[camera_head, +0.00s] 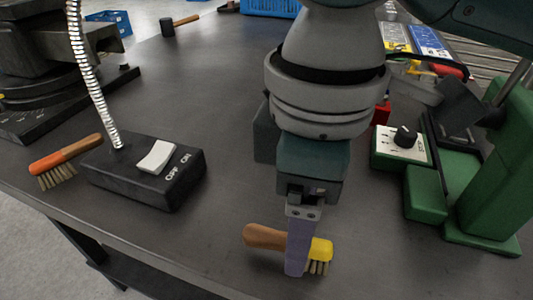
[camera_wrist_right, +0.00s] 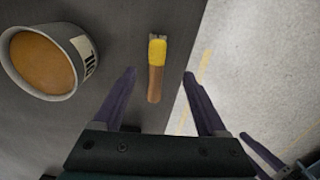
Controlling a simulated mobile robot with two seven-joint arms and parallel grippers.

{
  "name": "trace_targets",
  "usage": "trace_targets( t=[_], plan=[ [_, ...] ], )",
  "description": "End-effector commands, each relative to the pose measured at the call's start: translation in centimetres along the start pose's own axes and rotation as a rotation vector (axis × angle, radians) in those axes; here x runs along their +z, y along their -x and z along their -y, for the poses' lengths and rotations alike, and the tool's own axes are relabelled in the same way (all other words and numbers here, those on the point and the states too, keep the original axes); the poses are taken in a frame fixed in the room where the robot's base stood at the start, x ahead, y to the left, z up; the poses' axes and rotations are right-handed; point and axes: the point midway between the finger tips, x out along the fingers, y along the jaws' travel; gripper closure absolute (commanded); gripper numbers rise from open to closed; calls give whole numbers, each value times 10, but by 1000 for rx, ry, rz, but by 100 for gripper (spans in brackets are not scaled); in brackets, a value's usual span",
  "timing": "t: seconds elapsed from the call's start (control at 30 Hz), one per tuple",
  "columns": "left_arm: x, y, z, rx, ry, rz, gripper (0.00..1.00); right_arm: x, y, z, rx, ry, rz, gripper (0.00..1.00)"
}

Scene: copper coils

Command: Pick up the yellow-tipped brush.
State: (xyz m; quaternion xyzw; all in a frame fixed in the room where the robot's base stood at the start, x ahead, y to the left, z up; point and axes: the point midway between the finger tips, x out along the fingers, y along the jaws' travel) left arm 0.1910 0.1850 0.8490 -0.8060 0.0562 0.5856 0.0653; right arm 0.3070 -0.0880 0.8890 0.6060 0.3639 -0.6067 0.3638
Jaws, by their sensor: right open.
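The yellow-tipped brush (camera_head: 265,237) lies on the dark table near its front edge, with a wooden handle to the left and yellow head and bristles to the right. My right gripper (camera_head: 297,273) comes down over it, and its purple finger hides the brush's middle in the head view. In the right wrist view the brush (camera_wrist_right: 155,80) lies ahead of the open jaws (camera_wrist_right: 160,85), between the lines of the two fingers and apart from both. What looks like part of my left gripper (camera_wrist_right: 265,157) shows at the lower right there; its opening is unclear.
An orange-tipped brush (camera_head: 66,155) and a black switch box (camera_head: 140,175) are at left. A green machine (camera_head: 490,170) with a dial stands at right. A tin (camera_wrist_right: 45,60) with orange-brown contents stands left of the brush in the wrist view. A hammer (camera_head: 178,23) lies behind.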

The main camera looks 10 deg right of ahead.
Motion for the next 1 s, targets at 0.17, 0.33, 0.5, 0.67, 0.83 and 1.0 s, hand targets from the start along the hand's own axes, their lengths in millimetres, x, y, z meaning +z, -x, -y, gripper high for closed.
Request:
trace_targets(
  t=[0.17, 0.33, 0.5, 0.67, 0.83, 1.0],
  plan=[
    [4, -12, 0, -1, -1, 0, 31, 0, -30, -6, 0, -2, 2, 25],
    [5, -16, -1, 0, -1, 0, 31, 0, -48, -5, 0, 1, 0, 25],
    [5, -16, -1, 1, 0, 0, 31, 0, -50, -6, 2, 1, -1, 25],
    [5, -16, -2, 4, 4, 0, 31, 0, -49, -6, 1, 1, -1, 33],
    [5, -16, -3, 8, 8, -1, 31, 0, -49, -6, 2, 1, -1, 52],
    [5, -16, -4, 9, 9, -1, 31, 0, -49, -6, 2, 1, -1, 71]
  ],
)
